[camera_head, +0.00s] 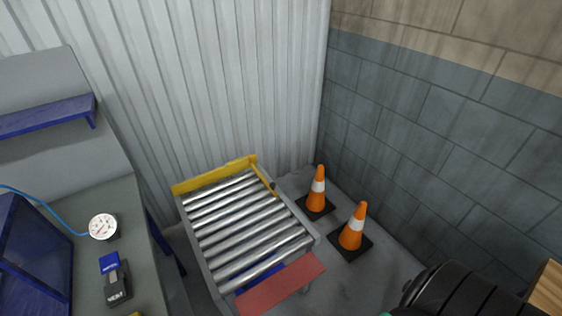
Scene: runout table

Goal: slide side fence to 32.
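The runout table (247,229) is a bed of silver rollers in a grey frame, low in the middle of the head view. A yellow end stop (214,174) runs along its far edge. A narrow yellow bar, the side fence (264,179), lies along the far right side, with a small dark part near its near end. No scale numbers can be read. Neither of my grippers shows in this view.
Two orange cones (318,190) (353,228) stand right of the table, near the block wall. A red plate (281,286) is at its near end. A bench with a gauge (103,226) is at left. A black ribbed object (462,293) fills the bottom right.

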